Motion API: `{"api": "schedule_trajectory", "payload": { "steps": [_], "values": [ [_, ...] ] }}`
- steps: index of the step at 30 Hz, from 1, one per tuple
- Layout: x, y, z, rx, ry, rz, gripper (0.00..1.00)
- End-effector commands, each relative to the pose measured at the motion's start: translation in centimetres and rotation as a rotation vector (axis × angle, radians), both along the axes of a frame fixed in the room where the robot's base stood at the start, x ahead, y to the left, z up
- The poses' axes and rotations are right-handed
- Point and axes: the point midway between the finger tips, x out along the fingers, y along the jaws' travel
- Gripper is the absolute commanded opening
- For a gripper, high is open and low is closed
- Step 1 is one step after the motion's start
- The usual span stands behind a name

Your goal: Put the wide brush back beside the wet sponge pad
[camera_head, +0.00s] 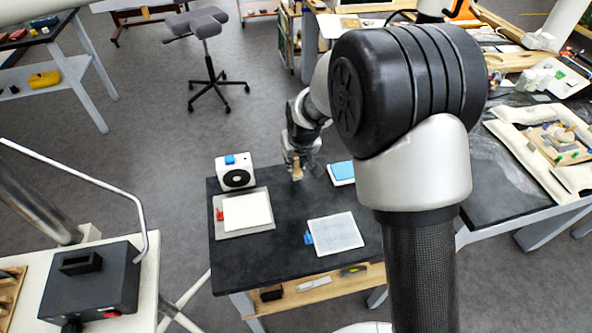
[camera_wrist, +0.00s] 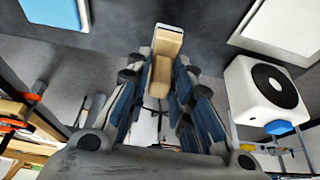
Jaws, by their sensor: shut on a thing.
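My gripper (camera_head: 298,163) is over the far edge of the dark table, shut on the wide brush (camera_head: 297,172). In the wrist view, the brush (camera_wrist: 161,72) is a tan wooden piece with a paler, wider end, between the two blue-padded fingers of my gripper (camera_wrist: 161,88). The paler end points to the top of the picture. A blue pad in a white tray (camera_head: 342,172), which looks like the wet sponge pad, lies on the table to the right of my gripper, partly hidden by my arm. It also shows at the top left of the wrist view (camera_wrist: 55,14).
A white box with a black round face (camera_head: 235,172) stands at the table's far left. A grey tray with a cream sheet and red clip (camera_head: 243,214) and a pale mesh panel with a blue clip (camera_head: 336,233) lie nearer. Bare dark tabletop (camera_head: 285,220) lies between them.

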Motion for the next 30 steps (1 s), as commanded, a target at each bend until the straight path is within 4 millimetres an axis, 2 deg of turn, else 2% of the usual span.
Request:
{"api": "schedule_trajectory", "payload": {
  "steps": [7,19,20,28,30],
  "values": [
    [-0.1,0.0,-3.8,-0.001,0.004,0.0,0.02],
    [0.0,0.0,-4.3,-0.001,0.002,0.0,0.02],
    [-0.1,0.0,-4.3,-0.001,0.002,0.0,0.22],
    [-0.1,0.0,-4.2,-0.001,0.002,0.0,0.4],
    [0.0,0.0,-4.2,-0.001,0.002,0.0,0.41]
  ]
}}
